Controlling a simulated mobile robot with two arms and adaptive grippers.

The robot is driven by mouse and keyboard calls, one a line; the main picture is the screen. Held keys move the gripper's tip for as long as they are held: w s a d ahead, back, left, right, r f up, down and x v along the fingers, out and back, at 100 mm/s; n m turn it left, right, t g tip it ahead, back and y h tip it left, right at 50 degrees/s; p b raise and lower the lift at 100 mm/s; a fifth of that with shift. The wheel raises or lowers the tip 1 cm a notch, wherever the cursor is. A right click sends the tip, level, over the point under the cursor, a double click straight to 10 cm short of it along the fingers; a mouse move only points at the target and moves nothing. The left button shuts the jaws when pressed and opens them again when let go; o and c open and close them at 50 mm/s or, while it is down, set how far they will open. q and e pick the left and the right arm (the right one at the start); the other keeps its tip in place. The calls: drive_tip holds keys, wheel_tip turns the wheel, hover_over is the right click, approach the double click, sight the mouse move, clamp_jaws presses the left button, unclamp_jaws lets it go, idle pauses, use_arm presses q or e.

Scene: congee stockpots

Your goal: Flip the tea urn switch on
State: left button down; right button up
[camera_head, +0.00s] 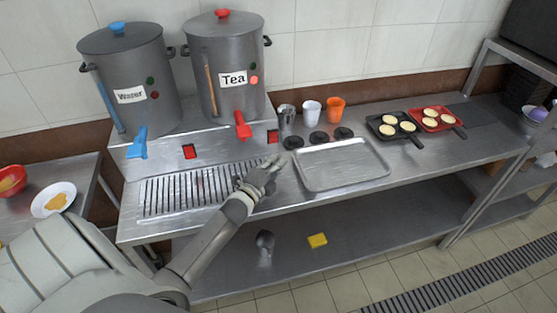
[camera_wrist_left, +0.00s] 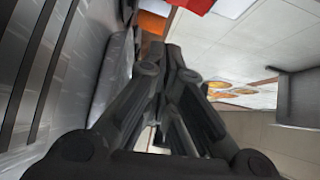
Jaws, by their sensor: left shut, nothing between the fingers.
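The grey tea urn (camera_head: 225,55) with a "Tea" label and a red tap (camera_head: 243,125) stands on the raised back step of the counter. Its red rocker switch (camera_head: 272,136) is in the step's front face, right of and below the tap. I cannot tell which way the rocker is tipped. A light-red lamp (camera_head: 254,80) and a darker green one show on the urn. My left gripper (camera_head: 272,163) is shut and empty, above the drip grate's right end, below and apart from the switch in the picture. Its fingers (camera_wrist_left: 172,52) fill the middle of the left wrist view.
The water urn (camera_head: 128,75) stands left with a blue tap and its own red switch (camera_head: 190,151). A metal tray (camera_head: 342,165), dark round pieces and several cups (camera_head: 312,112) lie right of my gripper. The slotted drip grate (camera_head: 195,190) is below the urns.

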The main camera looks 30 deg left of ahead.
use_arm(q)
drive_tip(key=s, duration=0.1)
drive_tip(key=s+a+f, duration=0.1)
drive_tip(key=shift+s+f+b, duration=0.3)
drive_tip(key=shift+s+b, duration=0.05)
drive_tip(key=shift+b, duration=0.05)
drive_tip(key=s, duration=0.4)
drive_tip(key=shift+d+r+b, duration=0.15)
drive_tip(key=shift+d+b, duration=0.25)
drive_tip(key=shift+s, duration=0.35)
drive_tip(key=shift+s+a, duration=0.1)
drive_tip(key=shift+s, duration=0.1)
use_arm(e)
drive_tip(key=shift+w+a+f, duration=0.25)
drive_tip(key=shift+a+f, duration=0.1)
drive_tip(key=shift+f, duration=0.15)
drive_tip(key=shift+w+a+f, duration=0.2)
drive_tip(key=shift+a+f, duration=0.15)
drive_tip(key=shift+f, duration=0.1)
drive_tip(key=shift+d, duration=0.15)
use_arm(q)
drive_tip(key=shift+s, duration=0.1)
